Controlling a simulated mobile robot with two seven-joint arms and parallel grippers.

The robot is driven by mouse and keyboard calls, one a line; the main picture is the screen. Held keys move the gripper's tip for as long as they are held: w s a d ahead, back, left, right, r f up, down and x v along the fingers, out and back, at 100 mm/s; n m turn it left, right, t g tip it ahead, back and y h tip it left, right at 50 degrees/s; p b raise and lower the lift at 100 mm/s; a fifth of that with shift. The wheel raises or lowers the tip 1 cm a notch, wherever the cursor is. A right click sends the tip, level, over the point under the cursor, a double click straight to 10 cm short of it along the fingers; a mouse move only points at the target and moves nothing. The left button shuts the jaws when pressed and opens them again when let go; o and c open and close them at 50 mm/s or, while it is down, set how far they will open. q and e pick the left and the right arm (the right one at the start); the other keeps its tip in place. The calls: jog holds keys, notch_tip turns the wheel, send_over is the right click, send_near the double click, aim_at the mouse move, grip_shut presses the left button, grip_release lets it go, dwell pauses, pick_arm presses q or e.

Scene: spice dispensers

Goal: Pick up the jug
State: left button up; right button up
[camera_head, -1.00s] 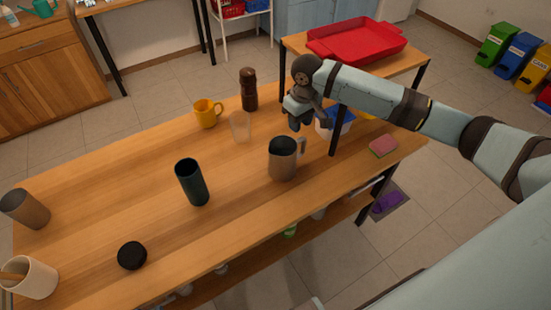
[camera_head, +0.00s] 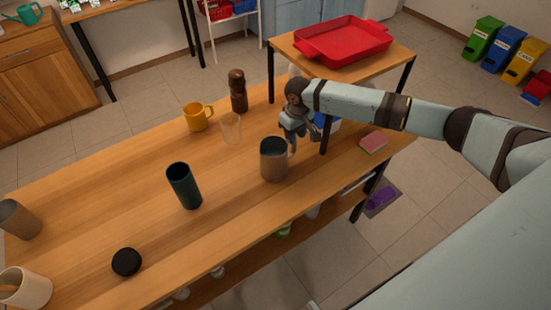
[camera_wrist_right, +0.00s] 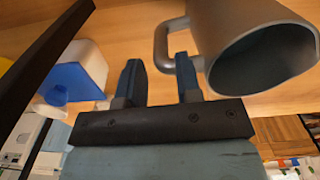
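The jug (camera_head: 273,163) is a grey-brown metal cylinder with a dark inside, standing upright on the wooden table. In the right wrist view the jug (camera_wrist_right: 235,30) is at the upper right, its handle (camera_wrist_right: 160,45) toward my fingers. My right gripper (camera_head: 291,145) is beside the jug on its handle side. In the wrist view the right gripper (camera_wrist_right: 160,75) is open, one finger left of the handle and the other overlapping the handle's lower part. I cannot tell whether they touch. In the head view the handle is hidden behind my gripper. My left gripper is not in view.
A dark green cup (camera_head: 184,187), a clear glass (camera_head: 231,128), a yellow mug (camera_head: 197,117) and a brown grinder (camera_head: 238,91) stand left of the jug. A blue-and-white container (camera_wrist_right: 78,75) and a sponge (camera_head: 374,142) are near the right end.

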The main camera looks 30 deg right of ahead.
aim_at(293, 153)
jog(key=shift+f, duration=1.6)
jog(key=shift+c, duration=0.5)
grip_shut()
jog(key=shift+r, duration=0.1)
